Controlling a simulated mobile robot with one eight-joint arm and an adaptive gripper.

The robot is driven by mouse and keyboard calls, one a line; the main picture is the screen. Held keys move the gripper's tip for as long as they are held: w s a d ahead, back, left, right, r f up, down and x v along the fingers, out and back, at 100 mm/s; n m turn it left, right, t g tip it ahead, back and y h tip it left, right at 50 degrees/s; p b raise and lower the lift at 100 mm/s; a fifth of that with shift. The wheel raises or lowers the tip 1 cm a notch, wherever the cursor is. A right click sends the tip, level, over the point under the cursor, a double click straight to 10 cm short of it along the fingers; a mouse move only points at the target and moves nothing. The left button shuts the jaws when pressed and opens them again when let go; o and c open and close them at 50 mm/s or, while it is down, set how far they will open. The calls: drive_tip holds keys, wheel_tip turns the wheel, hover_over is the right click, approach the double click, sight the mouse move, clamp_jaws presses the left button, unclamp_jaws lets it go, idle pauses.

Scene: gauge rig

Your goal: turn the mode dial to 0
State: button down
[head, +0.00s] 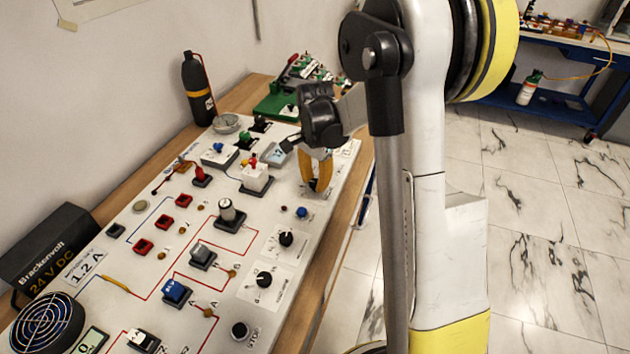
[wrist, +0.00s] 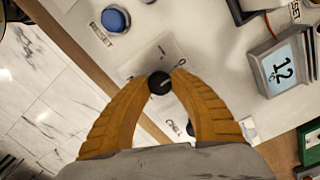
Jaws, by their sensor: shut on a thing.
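The mode dial is a small round black knob (wrist: 159,83) on a white label plate, seen in the wrist view. My gripper (wrist: 160,80) has its two ribbed orange-yellow fingers shut on the knob, one fingertip on each side. A pale pointer mark shows faintly on the knob, but I cannot tell which setting it points at. Small marks are printed on the plate around the knob, partly hidden by the fingertips. In the head view my gripper (head: 318,186) reaches down onto the far right part of the panel and hides the knob.
The white panel (head: 150,284) carries several switches and sockets. A blue RESET button (wrist: 116,19) is near the knob in the wrist view. A display reading 12 (wrist: 281,68) stands to the right. Two other black dials (head: 286,239) (head: 264,279) sit nearer in the head view.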

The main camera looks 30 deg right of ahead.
sight(315, 183)
drive_tip(key=shift+m, duration=0.3)
drive_tip(key=c, duration=1.1)
unclamp_jaws()
drive_tip(key=shift+o, duration=0.2)
wheel_tip(315, 183, up, 12)
